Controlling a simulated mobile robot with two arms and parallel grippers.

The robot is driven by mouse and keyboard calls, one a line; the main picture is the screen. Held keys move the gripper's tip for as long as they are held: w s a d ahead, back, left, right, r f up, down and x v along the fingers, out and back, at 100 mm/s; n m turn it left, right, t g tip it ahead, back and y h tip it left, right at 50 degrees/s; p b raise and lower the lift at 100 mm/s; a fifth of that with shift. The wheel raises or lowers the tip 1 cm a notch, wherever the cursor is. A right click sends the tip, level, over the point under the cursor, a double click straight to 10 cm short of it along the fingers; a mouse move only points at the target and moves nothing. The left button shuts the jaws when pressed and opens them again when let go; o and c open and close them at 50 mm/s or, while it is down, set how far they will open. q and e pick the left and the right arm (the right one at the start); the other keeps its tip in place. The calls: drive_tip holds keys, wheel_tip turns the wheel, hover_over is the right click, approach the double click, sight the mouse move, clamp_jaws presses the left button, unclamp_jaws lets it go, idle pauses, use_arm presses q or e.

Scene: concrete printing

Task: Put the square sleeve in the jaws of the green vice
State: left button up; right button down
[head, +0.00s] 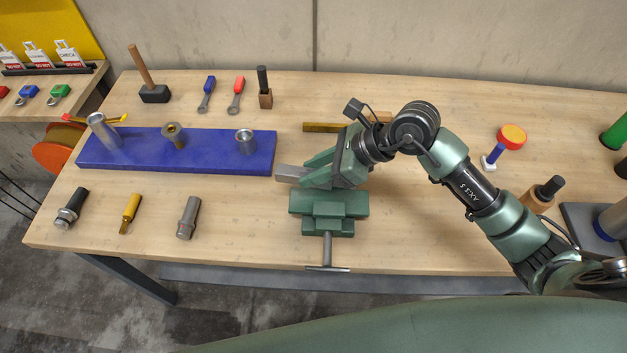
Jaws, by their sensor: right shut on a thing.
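The square sleeve (288,173) is a grey metal piece lying roughly sideways between the fingertips of my right gripper (308,172). My right gripper is shut on it, and the fingers hide its right part. The green vice (328,208) stands near the front edge of the table, with its screw and handle bar toward the front. The sleeve and gripper appear just behind and above the vice in the picture. The gripper hides part of the vice's far side, so I cannot tell the gap between its jaws or whether the sleeve touches it. My left gripper is not in view.
A blue board (215,165) left of the vice holds a tall metal cylinder (103,130), a hex part (174,134) and a round sleeve (246,141). Several tools lie in front of the board. A brass-coloured bar (322,127) lies behind my gripper.

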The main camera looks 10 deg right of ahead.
sight(313, 196)
drive_tip(key=shift+w+f, duration=0.1)
drive_tip(key=shift+f, duration=0.45)
wheel_tip(313, 196, down, 3)
drive_tip(key=shift+f+p, duration=0.15)
drive_tip(key=shift+p, duration=0.3)
drive_tip(key=shift+f, duration=0.45)
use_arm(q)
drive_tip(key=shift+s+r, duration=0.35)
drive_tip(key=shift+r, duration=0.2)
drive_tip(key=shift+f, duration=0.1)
use_arm(e)
drive_tip(key=shift+f, duration=0.1)
drive_tip(key=c, duration=1.5)
unclamp_jaws()
drive_tip(key=shift+f, duration=0.1)
drive_tip(key=shift+o, duration=0.5)
